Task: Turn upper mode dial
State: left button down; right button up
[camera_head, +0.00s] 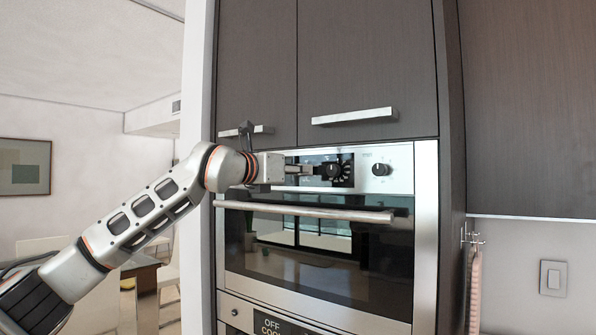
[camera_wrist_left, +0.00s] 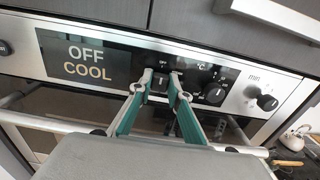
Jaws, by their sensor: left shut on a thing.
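The upper oven's control panel (camera_head: 400,160) runs across the top of the upper oven, above its handle. My left gripper (camera_head: 312,170) reaches it from the left. In the left wrist view my left gripper (camera_wrist_left: 161,84) is shut on the mode dial (camera_wrist_left: 160,82), a small dark knob below an "OFF" mark, with one finger on each side. In the head view the gripper hides this dial. The temperature dial (camera_wrist_left: 213,94), marked °C, sits just right of the fingers. The display (camera_wrist_left: 85,58) reads "OFF COOL". My right gripper is in neither view.
The minute dial (camera_head: 381,169) is farther right on the panel. The upper oven's bar handle (camera_head: 310,212) runs just below the gripper. Dark cabinet doors with a handle (camera_head: 353,117) are above. The lower oven's display (camera_head: 272,325) also reads "OFF".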

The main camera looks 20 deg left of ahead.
pick_arm(q)
jog(key=m, duration=1.1)
jog(key=shift+d+m+b, duration=0.1)
jog(key=shift+m+b, duration=0.25)
jog(key=shift+m, duration=0.05)
dwell(0.4)
jog(key=c, duration=1.9)
grip_release()
jog(key=shift+s, duration=0.1)
